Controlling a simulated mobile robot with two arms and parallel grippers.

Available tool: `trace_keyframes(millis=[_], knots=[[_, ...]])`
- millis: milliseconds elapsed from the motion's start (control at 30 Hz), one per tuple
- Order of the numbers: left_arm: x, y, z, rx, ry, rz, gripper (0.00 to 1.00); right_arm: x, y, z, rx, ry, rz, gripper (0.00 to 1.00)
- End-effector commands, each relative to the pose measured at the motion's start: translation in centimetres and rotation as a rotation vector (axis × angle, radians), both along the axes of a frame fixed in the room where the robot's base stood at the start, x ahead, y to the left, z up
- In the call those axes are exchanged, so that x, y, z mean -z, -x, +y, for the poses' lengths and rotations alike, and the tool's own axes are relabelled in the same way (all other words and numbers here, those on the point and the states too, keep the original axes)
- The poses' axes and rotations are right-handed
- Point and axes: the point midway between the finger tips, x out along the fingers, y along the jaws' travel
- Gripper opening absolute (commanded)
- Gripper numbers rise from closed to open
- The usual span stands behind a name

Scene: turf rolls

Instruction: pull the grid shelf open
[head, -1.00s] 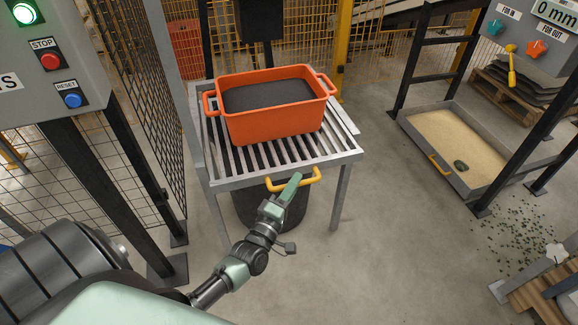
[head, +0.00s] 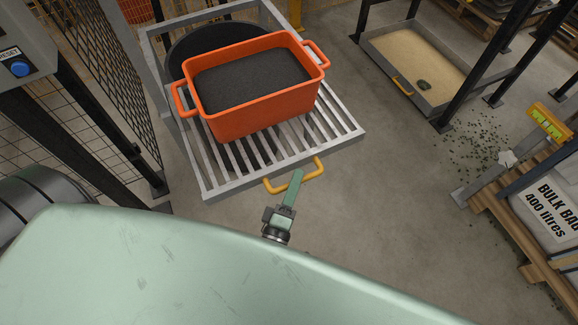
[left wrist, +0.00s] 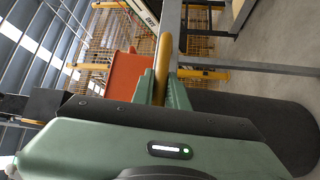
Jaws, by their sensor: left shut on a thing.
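The grid shelf (head: 222,178) is a grey barred tray with a yellow handle (head: 312,173) on its front edge. It stands pulled out from its frame, with a dark round opening showing behind it. My left gripper (head: 296,178) is shut on the yellow handle, which also shows between the fingers in the left wrist view (left wrist: 163,65). An orange tub (head: 240,122) filled with dark material sits on the bars. It shows in part in the left wrist view (left wrist: 125,75). My right gripper is not in view.
A tray of sand (head: 415,60) in a dark frame stands at the back right. A pallet with a white bulk bag (head: 550,205) is at the right. A mesh fence (head: 95,70) stands at the left.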

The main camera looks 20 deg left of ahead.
Motion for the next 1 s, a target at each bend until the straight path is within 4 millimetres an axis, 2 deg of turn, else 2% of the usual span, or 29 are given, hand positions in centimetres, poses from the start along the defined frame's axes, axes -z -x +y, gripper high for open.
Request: trace_keyframes(millis=[500,533,600,867,1000], knots=[[0.13,0.53,-0.63,0.002,0.000,0.003,0.00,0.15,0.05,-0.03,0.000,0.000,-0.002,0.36],[0.13,0.53,-0.63,0.002,0.000,0.003,0.20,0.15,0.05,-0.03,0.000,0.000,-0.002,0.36],[0.13,0.52,-0.62,0.002,0.000,0.003,0.36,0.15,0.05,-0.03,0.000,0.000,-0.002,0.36],[0.06,0.48,-0.56,0.001,0.000,0.001,0.36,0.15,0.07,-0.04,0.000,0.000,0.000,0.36],[0.23,1.21,-0.61,0.002,0.000,0.003,0.36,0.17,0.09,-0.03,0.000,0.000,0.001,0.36]])
